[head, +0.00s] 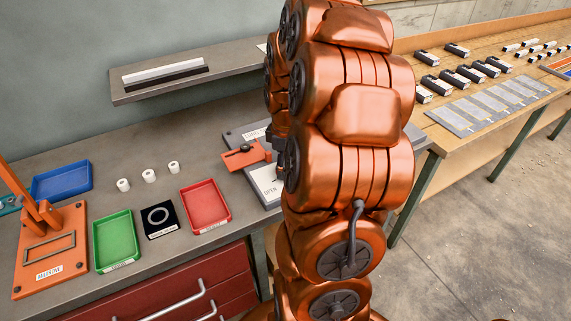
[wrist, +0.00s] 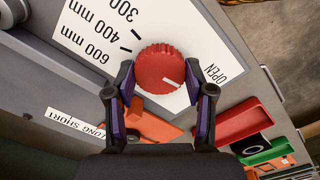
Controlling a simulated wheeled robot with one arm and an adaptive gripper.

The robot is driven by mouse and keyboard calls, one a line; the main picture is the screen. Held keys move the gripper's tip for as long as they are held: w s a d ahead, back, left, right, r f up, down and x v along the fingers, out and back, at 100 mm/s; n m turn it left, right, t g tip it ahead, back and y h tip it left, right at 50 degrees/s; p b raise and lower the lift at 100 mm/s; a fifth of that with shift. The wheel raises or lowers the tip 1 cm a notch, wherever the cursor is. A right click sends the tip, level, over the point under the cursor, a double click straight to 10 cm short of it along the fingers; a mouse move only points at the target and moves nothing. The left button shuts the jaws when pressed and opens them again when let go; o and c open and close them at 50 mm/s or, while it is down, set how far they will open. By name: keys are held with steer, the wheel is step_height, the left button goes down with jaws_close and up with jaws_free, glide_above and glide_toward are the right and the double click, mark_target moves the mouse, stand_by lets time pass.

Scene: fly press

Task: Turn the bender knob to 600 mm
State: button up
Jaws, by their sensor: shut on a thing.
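The red bender knob (wrist: 157,66) shows in the wrist view, seen from above on a white dial plate (wrist: 180,35). The dial reads 300, 400 and 600 mm on the left and OPEN on the right. The knob's white pointer line is at its lower right, on the OPEN side and away from the 600 mm mark. My gripper (wrist: 159,84) is shut on the knob, one finger on each side; the right finger hides part of the dial beside the pointer. In the head view my arm hides the knob and gripper; part of the dial plate (head: 266,181) shows.
An orange lever part (head: 246,156) lies beside the dial. Left of it on the bench are a red tray (head: 205,205), a black pad with a ring, a green tray (head: 116,239), a blue tray (head: 61,181) and white cylinders. A shelf (head: 190,75) hangs above.

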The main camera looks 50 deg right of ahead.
steer(key=c, duration=0.3)
steer(key=shift+f+b, duration=0.1)
steer(key=shift+b, duration=0.2)
